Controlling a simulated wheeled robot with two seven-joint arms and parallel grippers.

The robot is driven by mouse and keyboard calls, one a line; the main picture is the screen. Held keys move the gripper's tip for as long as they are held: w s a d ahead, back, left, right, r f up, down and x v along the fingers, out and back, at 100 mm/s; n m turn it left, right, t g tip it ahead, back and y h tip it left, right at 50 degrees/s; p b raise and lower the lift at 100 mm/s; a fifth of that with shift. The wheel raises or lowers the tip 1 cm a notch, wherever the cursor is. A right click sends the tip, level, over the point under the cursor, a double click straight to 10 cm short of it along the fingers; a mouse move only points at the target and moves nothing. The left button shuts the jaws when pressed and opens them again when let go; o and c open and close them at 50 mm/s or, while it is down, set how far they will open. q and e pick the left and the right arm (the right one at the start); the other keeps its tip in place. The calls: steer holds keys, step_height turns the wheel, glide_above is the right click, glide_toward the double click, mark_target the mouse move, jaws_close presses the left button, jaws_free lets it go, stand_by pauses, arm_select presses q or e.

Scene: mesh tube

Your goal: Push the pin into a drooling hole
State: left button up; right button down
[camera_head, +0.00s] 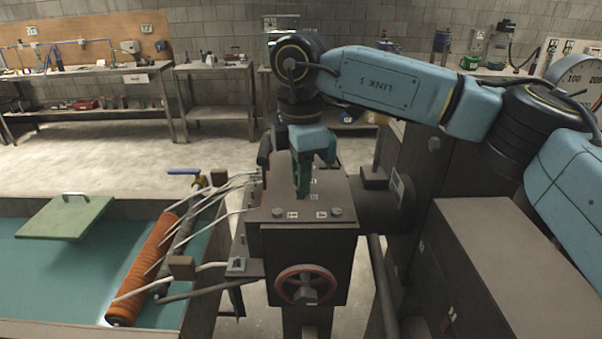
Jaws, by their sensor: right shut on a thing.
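My right gripper (303,168) reaches down over the top of a dark block-shaped machine (306,250) in the middle of the camera_head view. It is shut on a narrow upright thing, probably the pin; its shape is mostly hidden by the fingers. A dark green piece shows low between the fingers, close to the machine's top plate (300,213). I cannot tell whether the pin touches a hole, and no drooling hole is clear at this size. Several pale pipes (210,268) run from the machine's left side to an orange ribbed tube (150,262). My left gripper is not in view.
A red handwheel (306,285) is on the machine's front. A teal-floored tank (70,275) with a green lid (66,217) lies at left. A dark cabinet (500,270) stands at right. Workbenches (80,72) line the back wall, with open floor before them.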

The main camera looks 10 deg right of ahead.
steer(key=shift+f, duration=0.4)
steer(key=c, duration=1.2)
jaws_free()
